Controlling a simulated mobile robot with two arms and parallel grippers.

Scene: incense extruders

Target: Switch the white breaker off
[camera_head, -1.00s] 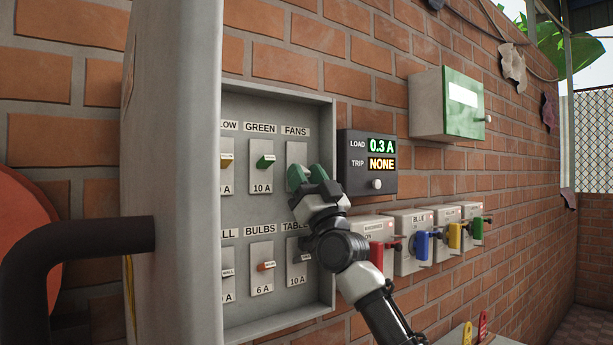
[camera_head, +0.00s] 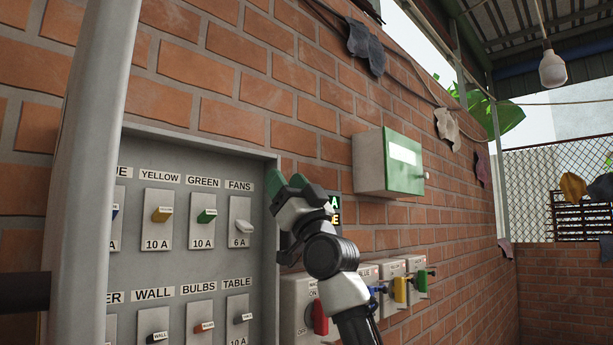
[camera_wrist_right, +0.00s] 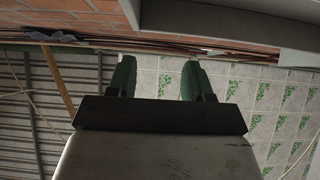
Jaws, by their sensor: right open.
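The white breaker (camera_head: 240,222) is under the FANS label, at the right end of the upper row in the grey breaker panel (camera_head: 221,262). Its white lever sits lower on its plate than the green and yellow levers beside it and appears to point down. My right gripper (camera_head: 286,182) is up and to the right of it, in front of the panel's right edge, apart from the lever. Its green fingers are open and empty; the right wrist view also shows the gap between them (camera_wrist_right: 156,80). My left gripper is out of view.
Green (camera_head: 206,216) and yellow (camera_head: 162,215) breakers stand left of the white one, with a lower row beneath. My right gripper partly hides the load display (camera_head: 335,212). A switch box with a red handle (camera_head: 320,317) and a green-fronted box (camera_head: 390,163) hang on the brick wall.

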